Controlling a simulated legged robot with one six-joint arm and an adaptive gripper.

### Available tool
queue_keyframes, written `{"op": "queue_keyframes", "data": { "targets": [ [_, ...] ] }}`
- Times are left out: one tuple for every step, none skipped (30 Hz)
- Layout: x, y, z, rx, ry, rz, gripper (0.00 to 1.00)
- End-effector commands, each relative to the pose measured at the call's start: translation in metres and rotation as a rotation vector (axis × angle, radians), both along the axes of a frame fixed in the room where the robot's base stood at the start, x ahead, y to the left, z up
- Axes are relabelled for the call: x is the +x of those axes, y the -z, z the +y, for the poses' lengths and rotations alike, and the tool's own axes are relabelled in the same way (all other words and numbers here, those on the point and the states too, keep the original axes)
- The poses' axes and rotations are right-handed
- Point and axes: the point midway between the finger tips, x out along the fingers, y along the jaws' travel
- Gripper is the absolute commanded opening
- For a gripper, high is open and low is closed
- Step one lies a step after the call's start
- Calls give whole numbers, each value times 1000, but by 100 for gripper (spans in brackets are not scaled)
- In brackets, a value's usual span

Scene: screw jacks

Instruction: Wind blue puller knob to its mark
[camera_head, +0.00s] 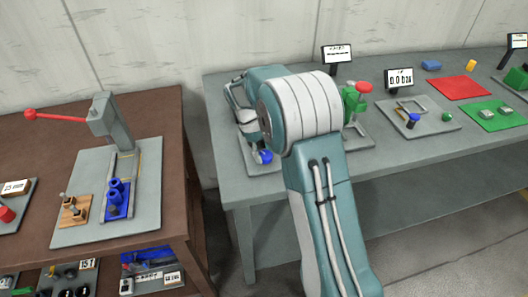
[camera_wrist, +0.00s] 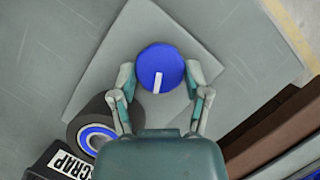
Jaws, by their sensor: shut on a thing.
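The blue knob (camera_wrist: 161,68) is round, with a white line running from near its centre toward the bottom of the wrist view. My gripper (camera_wrist: 160,78) is shut on it, one finger on the left side and one on the right. A grey plate (camera_wrist: 112,62) lies beneath. In the head view the blue knob (camera_head: 265,157) shows low on the left side of my arm, above the grey table. My arm hides most of the puller there. I cannot make out a mark for the knob.
A black roller with a blue hub (camera_wrist: 96,126) and a SCRAP label (camera_wrist: 62,168) lie close to the left finger. A green jack with a red knob (camera_head: 355,101) stands right of my arm. A brown table (camera_head: 160,115) with a lever press is at left.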

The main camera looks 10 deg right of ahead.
Motion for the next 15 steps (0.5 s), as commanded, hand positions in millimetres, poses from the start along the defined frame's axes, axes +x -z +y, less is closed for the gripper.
{"op": "queue_keyframes", "data": {
  "targets": [
    [0,2,2,3,-47,-3,14],
    [0,2,2,2,-75,-2,14],
    [0,2,3,3,-113,-4,14],
    [0,2,3,3,-141,-3,14],
    [-1,2,3,2,-170,-3,14],
    [-1,2,3,3,-207,-3,14],
    [-1,2,3,3,-235,-3,14],
    [-1,2,3,3,-264,-2,14],
    [-1,1,3,2,-303,-4,14],
    [-2,1,3,3,-330,-3,14],
    [-2,1,4,3,-360,-3,14],
    [-2,1,4,3,-399,-3,14],
    [-2,2,4,4,-425,-3,14],
    [-3,2,4,3,-454,-3,14],
    [-3,1,4,3,-493,-3,14]
  ]
}}
